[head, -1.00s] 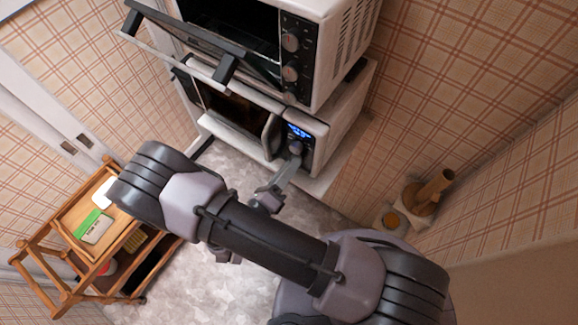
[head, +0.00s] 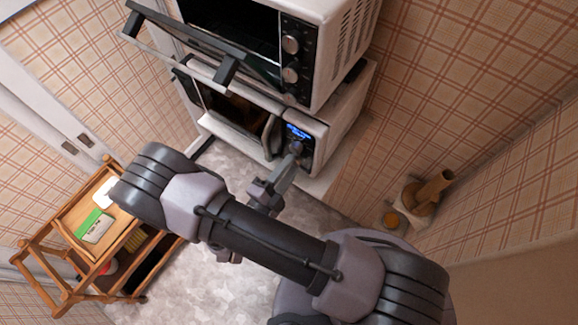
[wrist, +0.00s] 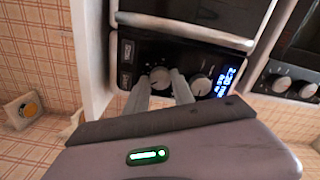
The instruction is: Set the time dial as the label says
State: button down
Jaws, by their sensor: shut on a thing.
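My gripper (wrist: 160,90) is shut on a round dial (wrist: 159,77) on the lower microwave's front panel, with one finger on each side of it. A second dial (wrist: 201,86) sits beside it, nearer the lit blue display (wrist: 228,80); it is free of the fingers. The display also shows in the head view (head: 298,132), but its digits are too small to read surely. A green and white package (head: 95,226), possibly bearing the label, lies on the wooden trolley (head: 58,297); its print is unreadable.
A pale item (head: 104,191) lies on the trolley. A brown object (head: 425,195) stands at the right. Grey floor is clear between.

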jog(key=n, duration=0.4)
jog(key=shift+n, duration=0.3)
dwell(0.4)
jog(key=c, duration=1.1)
grip_release()
jog(key=b+v, duration=0.1)
jog(key=v, duration=1.6)
jog(key=shift+s+a, duration=0.15)
jog(key=shift+s, duration=0.05)
jog(key=shift+w, duration=0.1)
